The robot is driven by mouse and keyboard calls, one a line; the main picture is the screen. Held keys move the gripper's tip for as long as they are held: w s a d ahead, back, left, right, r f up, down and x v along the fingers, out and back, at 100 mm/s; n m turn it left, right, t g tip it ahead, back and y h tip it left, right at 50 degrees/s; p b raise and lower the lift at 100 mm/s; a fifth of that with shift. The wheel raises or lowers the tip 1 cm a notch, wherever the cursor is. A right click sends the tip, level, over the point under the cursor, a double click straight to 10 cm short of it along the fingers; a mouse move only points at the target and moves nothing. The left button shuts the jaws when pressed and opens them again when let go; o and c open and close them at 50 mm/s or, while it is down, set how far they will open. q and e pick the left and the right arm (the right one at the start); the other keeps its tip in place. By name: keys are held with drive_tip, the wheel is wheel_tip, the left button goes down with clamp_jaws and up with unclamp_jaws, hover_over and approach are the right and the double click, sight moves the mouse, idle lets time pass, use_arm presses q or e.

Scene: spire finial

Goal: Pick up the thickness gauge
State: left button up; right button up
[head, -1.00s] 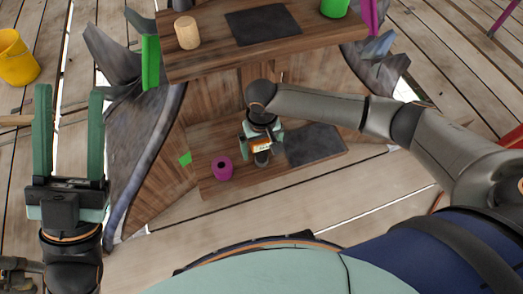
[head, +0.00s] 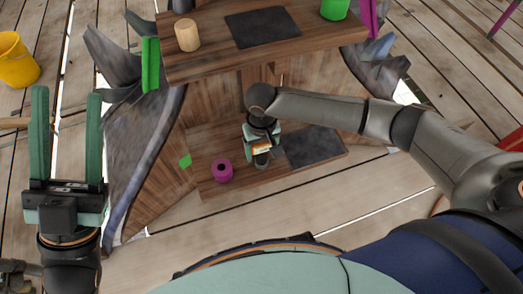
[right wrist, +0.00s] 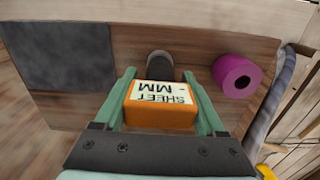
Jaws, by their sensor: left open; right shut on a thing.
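The thickness gauge (right wrist: 160,108) is an orange block with a pale label reading "SHEET MM", upside down in the right wrist view. It also shows in the head view (head: 262,149), partly covered by my right gripper (head: 263,139). In the right wrist view my right gripper (right wrist: 159,76) has one green finger on each side of the gauge and is shut on it, over the lower wooden shelf (head: 215,187). Whether the gauge touches the shelf is unclear. My left gripper (head: 67,92) is open and empty at the far left, away from the gauge.
A dark grey cylinder (right wrist: 160,64) stands just beyond the gauge. A magenta ring-like cylinder (head: 222,171) and a dark mat (head: 314,146) are on the same shelf. An upper shelf (head: 210,64) holds a wooden cylinder (head: 187,34), another dark mat (head: 262,26) and a green container (head: 334,8).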

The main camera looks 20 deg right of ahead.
drive_tip(key=shift+c, duration=1.4)
